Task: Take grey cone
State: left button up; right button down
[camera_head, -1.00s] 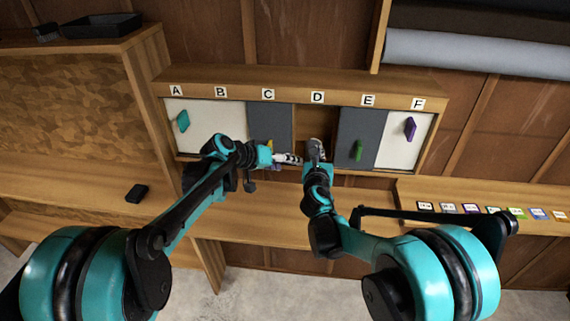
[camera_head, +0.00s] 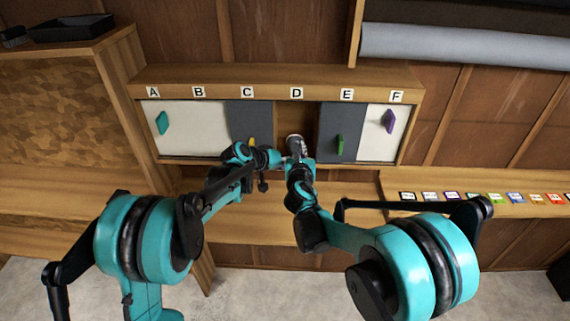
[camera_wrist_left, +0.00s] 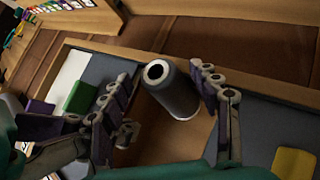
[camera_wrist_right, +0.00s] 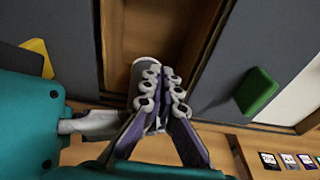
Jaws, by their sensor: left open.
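The grey cone (camera_head: 294,142) is in front of the open compartment under letter D. In the left wrist view the cone (camera_wrist_left: 172,92) is tilted, with its dark hole facing me, between the two spread fingers of my left gripper (camera_wrist_left: 165,92). I cannot tell whether either finger touches it. My left gripper is open. My right gripper (camera_wrist_right: 160,82) has its fingers together in the right wrist view. The cone (camera_wrist_right: 146,66) shows just behind its fingertips and is partly hidden by them. I see nothing between those fingers.
Sliding doors flank the compartment, with a green handle (camera_head: 339,145) on the right grey door and a purple handle (camera_head: 389,121) beyond. A yellow handle (camera_wrist_left: 294,163) is beside my left gripper. Coloured cards (camera_head: 470,197) lie on the right bench. Both arms are close together.

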pick_arm(q)
jog(key=c, duration=1.3)
pick_arm(e)
jog(key=shift+r, duration=0.65)
jog(key=shift+s, duration=0.1)
jog(key=s+r, duration=0.1)
jog(key=s, duration=1)
jog(key=shift+s+r, duration=0.35)
jog(key=shift+s, duration=0.05)
